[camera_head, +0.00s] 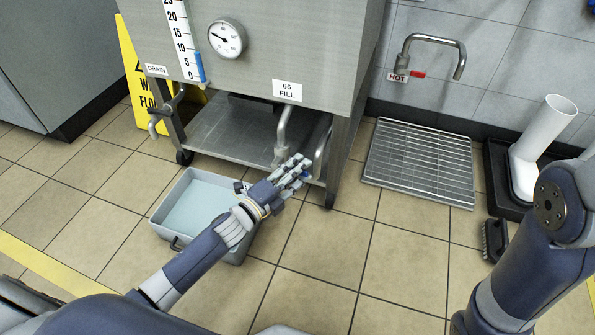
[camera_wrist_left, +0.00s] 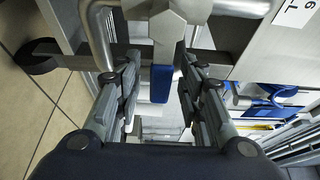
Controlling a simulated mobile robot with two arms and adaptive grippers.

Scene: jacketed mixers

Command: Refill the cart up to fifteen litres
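The cart is a steel tank on legs with wheels (camera_head: 290,45). Its level gauge (camera_head: 187,40) shows a blue column from 0 to somewhere between 5 and 10. A sign reading FILL (camera_head: 287,90) hangs above a bent steel pipe (camera_head: 283,125). My left gripper (camera_head: 302,172) is at the lower end of this pipe. In the left wrist view, the gripper's fingers (camera_wrist_left: 160,95) are apart, one on each side of a blue valve lever (camera_wrist_left: 161,84), with gaps showing. My right arm is at the right; its gripper is out of view.
A grey tray (camera_head: 160,213) with liquid stands on the floor beside the cart, near the drain valve (camera_head: 168,105). A wall tap labelled HOT with a red lever (camera_head: 418,74) is above a floor grating (camera_head: 420,165).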

